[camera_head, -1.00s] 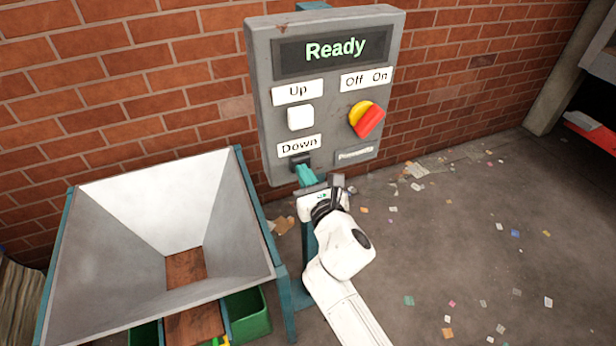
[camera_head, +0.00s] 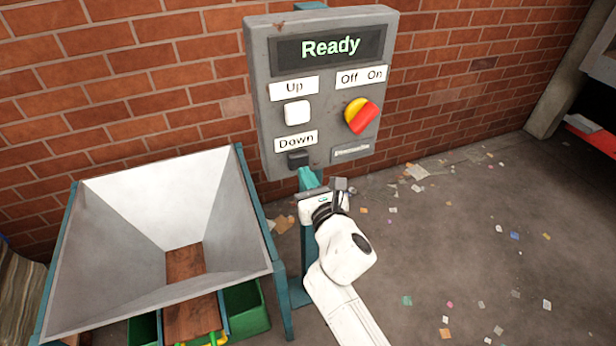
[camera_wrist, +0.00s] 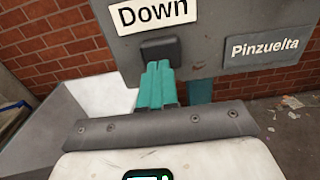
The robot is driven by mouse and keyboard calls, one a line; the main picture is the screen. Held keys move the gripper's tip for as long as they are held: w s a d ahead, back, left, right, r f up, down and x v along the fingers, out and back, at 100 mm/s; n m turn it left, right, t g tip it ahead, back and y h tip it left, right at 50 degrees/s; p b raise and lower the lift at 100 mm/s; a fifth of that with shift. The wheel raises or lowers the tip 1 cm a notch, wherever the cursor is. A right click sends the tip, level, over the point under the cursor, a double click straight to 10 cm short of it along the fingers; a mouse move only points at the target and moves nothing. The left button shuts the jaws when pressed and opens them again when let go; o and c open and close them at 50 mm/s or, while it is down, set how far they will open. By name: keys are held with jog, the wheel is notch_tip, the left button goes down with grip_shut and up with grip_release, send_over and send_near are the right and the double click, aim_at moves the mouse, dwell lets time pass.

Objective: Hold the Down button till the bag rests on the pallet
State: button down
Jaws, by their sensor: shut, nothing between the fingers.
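The Down button (camera_head: 298,158) is a dark square under the "Down" label on a grey control panel (camera_head: 262,120). In the wrist view the button (camera_wrist: 160,48) stands above my teal fingertips. My gripper (camera_head: 307,177) is shut and empty, its fingertips just below and in front of the button. In the wrist view my fingers (camera_wrist: 157,78) overlap the button's lower edge; I cannot tell whether they touch it. The panel's display (camera_head: 330,48) reads "Ready". I see no bag, and no pallet that I can make out.
The white Up button (camera_head: 297,113) is above Down, and a red and yellow Off/On knob (camera_head: 361,116) is to the right. A metal hopper (camera_head: 110,225) stands left, with green bins (camera_head: 246,308) below. Paper scraps litter the open floor right.

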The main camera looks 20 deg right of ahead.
jog(key=s, duration=1.1)
jog(key=shift+a+p, duration=0.15)
jog(key=shift+p, duration=0.25)
dwell(0.3)
